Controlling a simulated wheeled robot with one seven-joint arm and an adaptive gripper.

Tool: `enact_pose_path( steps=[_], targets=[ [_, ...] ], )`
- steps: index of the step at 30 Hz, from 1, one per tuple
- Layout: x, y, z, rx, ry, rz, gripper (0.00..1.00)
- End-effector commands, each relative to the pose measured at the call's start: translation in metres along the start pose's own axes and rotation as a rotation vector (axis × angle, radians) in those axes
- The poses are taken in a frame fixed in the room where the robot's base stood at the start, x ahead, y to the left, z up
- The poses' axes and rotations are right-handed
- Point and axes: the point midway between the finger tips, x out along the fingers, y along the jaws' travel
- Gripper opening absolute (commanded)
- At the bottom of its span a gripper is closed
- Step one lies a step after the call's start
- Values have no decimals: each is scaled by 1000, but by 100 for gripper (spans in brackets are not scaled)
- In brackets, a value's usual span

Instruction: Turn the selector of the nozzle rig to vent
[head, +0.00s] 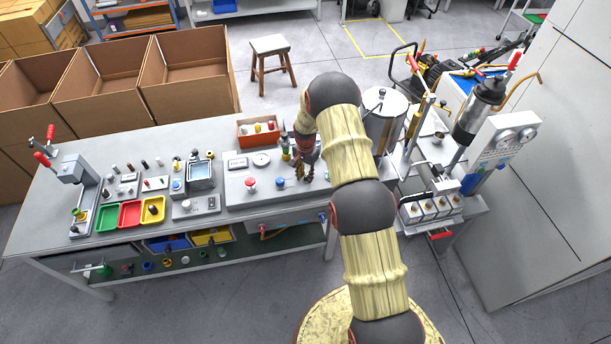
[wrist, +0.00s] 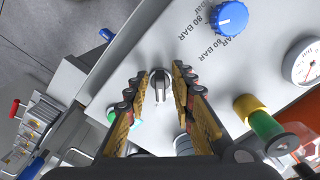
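The nozzle rig is a light grey panel (wrist: 205,70) with "80 BAR" lettering in the wrist view. A small grey selector knob (wrist: 160,84) with a pale pointer stands on it. My gripper (wrist: 160,74) is open, with one fingertip on each side of the knob; small gaps seem to show, and I cannot tell if either finger touches. In the head view my gripper (head: 306,165) is over the right part of the bench and hides the knob. I cannot read any label marking vent.
A blue knob (wrist: 229,18), a pressure gauge (wrist: 303,62) and a yellow-green cylinder (wrist: 262,125) are near the fingers. In the head view a red-topped button (head: 250,183) and a red box of parts (head: 258,132) are left of my gripper; a steel tank (head: 384,118) is right.

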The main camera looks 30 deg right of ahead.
Motion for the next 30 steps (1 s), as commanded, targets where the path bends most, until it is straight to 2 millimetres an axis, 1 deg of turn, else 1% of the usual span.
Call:
enact_pose_path(
  steps=[1, 12, 23, 30],
  targets=[
    [0, 0, 0, 0, 0, 0, 20],
    [0, 0, 0, 0, 0, 0, 0],
    [0, 0, 0, -2, 0, 0, 0],
    [1, 0, 0, -57, 1, -1, 0]
  ],
)
